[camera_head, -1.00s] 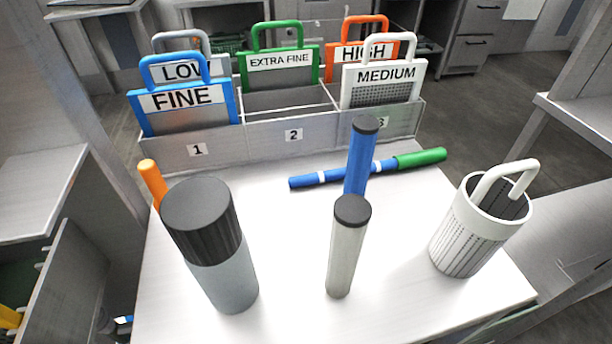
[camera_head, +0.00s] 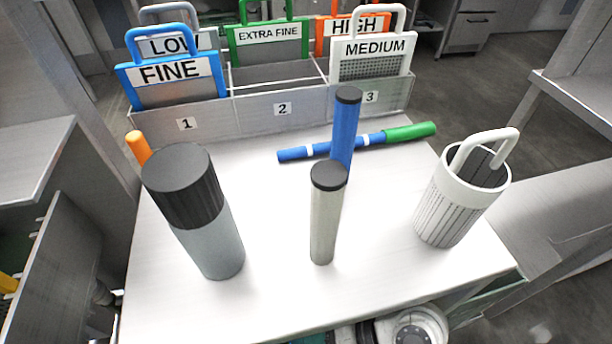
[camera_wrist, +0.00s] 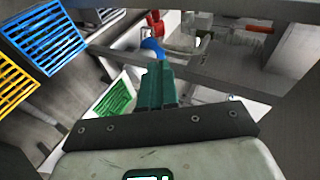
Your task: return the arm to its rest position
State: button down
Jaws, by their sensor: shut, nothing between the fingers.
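My gripper (camera_wrist: 160,70) shows in the wrist view as two teal fingers, shut together with nothing between them. It points past the edge of some grey furniture and touches nothing that I can make out. In the head view the gripper itself does not show; only a grey and white piece, probably part of my arm, appears at the bottom edge below the table's front.
The white table (camera_head: 270,285) holds a grey black-capped bottle (camera_head: 215,250), a pale tube (camera_head: 323,230), a blue tube (camera_head: 344,130), a blue-green stick (camera_head: 408,132), an orange stick (camera_head: 138,147), a white perforated basket (camera_head: 445,212) and a divided bin (camera_head: 250,115) with labelled frames.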

jog(key=s+d+f+m+h, duration=0.1)
jog(key=s+d+h, duration=0.25)
jog(key=d, duration=0.55)
jog(key=s+d+f+m+t+h, duration=0.1)
jog(key=s+d+h, duration=0.3)
jog(key=d, duration=0.5)
jog(key=s+d+f+h, duration=0.1)
jog(key=s+d+h, duration=0.1)
jog(key=d+h, duration=0.5)
notch_tip(320, 180, up, 16)
jog(key=d+y+p, duration=0.2)
jog(key=p, duration=1.4)
jog(key=shift+w, duration=0.35)
jog(key=shift+f, duration=0.15)
